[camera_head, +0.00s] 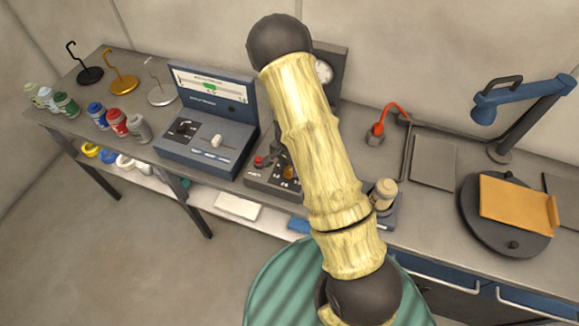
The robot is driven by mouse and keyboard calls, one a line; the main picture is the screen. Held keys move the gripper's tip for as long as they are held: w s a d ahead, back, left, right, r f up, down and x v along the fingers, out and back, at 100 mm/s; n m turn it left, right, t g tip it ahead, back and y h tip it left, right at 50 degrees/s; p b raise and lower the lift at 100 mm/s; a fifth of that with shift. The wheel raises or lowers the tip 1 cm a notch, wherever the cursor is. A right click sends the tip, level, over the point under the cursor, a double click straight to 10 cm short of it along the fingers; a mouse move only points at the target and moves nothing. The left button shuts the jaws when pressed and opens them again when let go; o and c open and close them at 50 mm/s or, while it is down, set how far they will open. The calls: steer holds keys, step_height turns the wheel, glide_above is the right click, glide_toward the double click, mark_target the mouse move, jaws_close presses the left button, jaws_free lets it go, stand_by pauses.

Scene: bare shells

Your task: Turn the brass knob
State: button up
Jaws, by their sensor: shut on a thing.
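A grey control box (257,178) stands on the bench, with a red-topped lever (259,161) at its left. A small brass-coloured part (288,172) shows on this box right at the edge of my arm; I cannot tell if it is the brass knob. My pale yellow arm link crosses the middle of the view and covers the right part of the box. My gripper does not show; it is hidden behind the arm, so its contact with the knob cannot be seen.
Left of the box is a blue instrument (207,140) with a raised screen. Several jars and hook stands fill the bench's left end. A cream bottle (384,193), a red hooked item (390,118), a blue lamp (520,98) and a dark round turntable (478,225) stand on the right.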

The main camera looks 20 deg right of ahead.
mark_target(289, 170)
steer(key=shift+s+a+m, duration=0.1)
steer(key=shift+s+m, duration=0.05)
steer(key=shift+m, duration=0.15)
steer(key=o, duration=1)
steer(key=shift+r, duration=0.1)
step_height(289, 170, up, 17)
steer(key=shift+r+b, duration=0.1)
steer(key=shift+b, duration=1.1)
